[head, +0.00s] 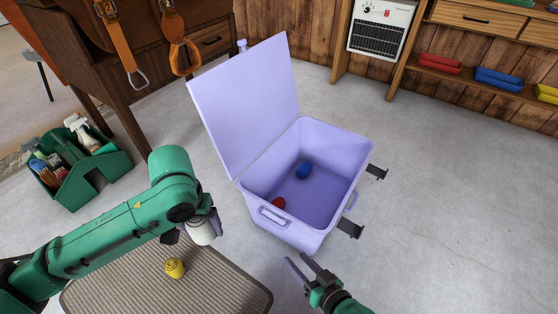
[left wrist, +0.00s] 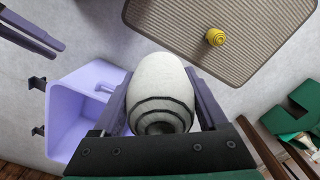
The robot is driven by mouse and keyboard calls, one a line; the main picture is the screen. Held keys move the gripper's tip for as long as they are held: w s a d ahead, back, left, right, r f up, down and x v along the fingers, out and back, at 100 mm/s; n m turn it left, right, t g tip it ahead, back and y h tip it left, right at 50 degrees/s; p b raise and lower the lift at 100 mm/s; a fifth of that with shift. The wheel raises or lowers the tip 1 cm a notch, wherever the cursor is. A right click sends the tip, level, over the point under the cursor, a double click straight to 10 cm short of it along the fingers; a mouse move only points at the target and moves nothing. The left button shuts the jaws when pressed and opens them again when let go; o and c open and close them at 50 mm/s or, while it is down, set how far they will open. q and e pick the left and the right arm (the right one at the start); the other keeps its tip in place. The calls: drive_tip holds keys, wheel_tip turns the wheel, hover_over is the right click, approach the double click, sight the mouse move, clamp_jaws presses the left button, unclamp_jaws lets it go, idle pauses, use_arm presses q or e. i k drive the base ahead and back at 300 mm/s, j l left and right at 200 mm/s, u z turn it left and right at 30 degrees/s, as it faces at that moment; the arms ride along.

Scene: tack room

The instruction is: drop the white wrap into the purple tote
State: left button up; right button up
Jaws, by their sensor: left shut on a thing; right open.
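The white wrap (left wrist: 160,88) is a rounded roll with dark rings on its end. My left gripper (head: 208,225) is shut on it; in the left wrist view the wrap sits between both fingers. In the head view the white wrap (head: 200,232) hangs left of the tote, above the floor near the mat. The purple tote (head: 320,136) stands on the floor with its lid open to the left. A blue item (head: 304,171) and a red item (head: 278,203) lie inside. My right gripper (head: 300,270) is open and empty, in front of the tote.
A grey ribbed mat (head: 215,285) lies at the front left with a yellow roll (head: 175,268) on it. A green caddy (head: 85,170) with bottles and brushes stands at the left. Floor right of the tote is clear.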

sight(302, 201)
drive_tip(key=i+j+z, duration=0.1)
drive_tip(key=j+z, duration=0.35)
drive_tip(key=i+j+z, duration=0.1)
drive_tip(key=j+z, duration=0.2)
drive_tip(key=z, duration=0.15)
drive_tip(key=j+z, duration=0.45)
drive_tip(key=i+l+z, duration=0.1)
drive_tip(key=i+z, duration=0.2)
drive_tip(key=i, duration=0.2)
